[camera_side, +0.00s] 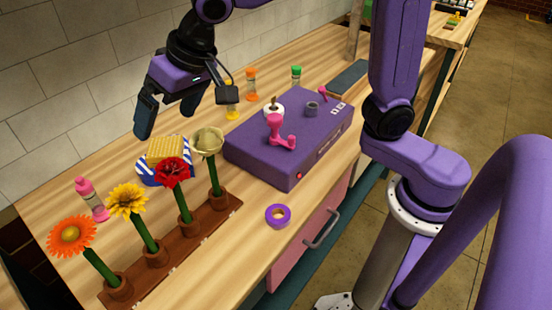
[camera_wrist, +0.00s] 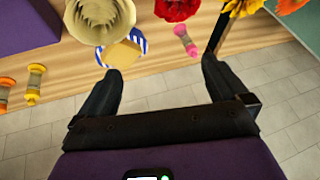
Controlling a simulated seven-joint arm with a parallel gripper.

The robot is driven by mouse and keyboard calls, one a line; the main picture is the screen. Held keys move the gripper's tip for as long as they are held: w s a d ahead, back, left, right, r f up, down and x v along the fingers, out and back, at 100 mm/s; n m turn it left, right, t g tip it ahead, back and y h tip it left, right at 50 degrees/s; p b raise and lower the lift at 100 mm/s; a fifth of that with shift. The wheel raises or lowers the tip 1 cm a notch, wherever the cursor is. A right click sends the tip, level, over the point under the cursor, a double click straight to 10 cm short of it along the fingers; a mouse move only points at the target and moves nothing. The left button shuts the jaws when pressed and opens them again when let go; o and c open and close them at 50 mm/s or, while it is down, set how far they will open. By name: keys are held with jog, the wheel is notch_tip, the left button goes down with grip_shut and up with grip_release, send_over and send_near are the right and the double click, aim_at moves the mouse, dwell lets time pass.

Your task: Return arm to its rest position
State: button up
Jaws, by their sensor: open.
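My gripper (camera_side: 165,115) is open and empty in the side view, held in the air above the back of the counter near the tiled wall. Its two dark fingers are spread apart in the wrist view (camera_wrist: 160,85), with nothing between them. Below it, an orange flower (camera_side: 72,235), a yellow flower (camera_side: 127,201), a red flower (camera_side: 172,171) and a cream flower (camera_side: 208,142) stand upright in a brown wooden holder (camera_side: 180,248). The cream flower (camera_wrist: 100,18) and red flower (camera_wrist: 177,8) also show in the wrist view, apart from the fingers.
A purple box (camera_side: 255,160) with pink handles stands right of the flowers. A purple tape roll (camera_side: 278,215) lies at the front edge. A blue-striped item (camera_side: 150,174), a pink bottle (camera_side: 92,198) and several small bottles stand behind. The tiled wall (camera_side: 90,90) borders the counter's back.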

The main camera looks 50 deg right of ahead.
jog(key=s+n, duration=0.1)
jog(key=s+d+n+y, duration=0.1)
jog(key=s, duration=0.2)
jog(key=shift+s+d+r+n, duration=0.2)
jog(key=shift+d+r+n, duration=0.2)
jog(key=s+d+f+n+g+h, duration=0.2)
jog(key=s+d+f+n, duration=0.2)
jog(key=s+d, duration=0.5)
jog(key=s+d+f+n+g+h, duration=0.1)
jog(key=s+d+f+n, duration=0.3)
jog(key=s+d, duration=0.6)
notch_tip(320, 180, down, 2)
jog(key=shift+s+d+f+g+h, duration=0.15)
jog(key=shift+s+g+h, duration=0.25)
jog(key=shift+g, duration=0.4)
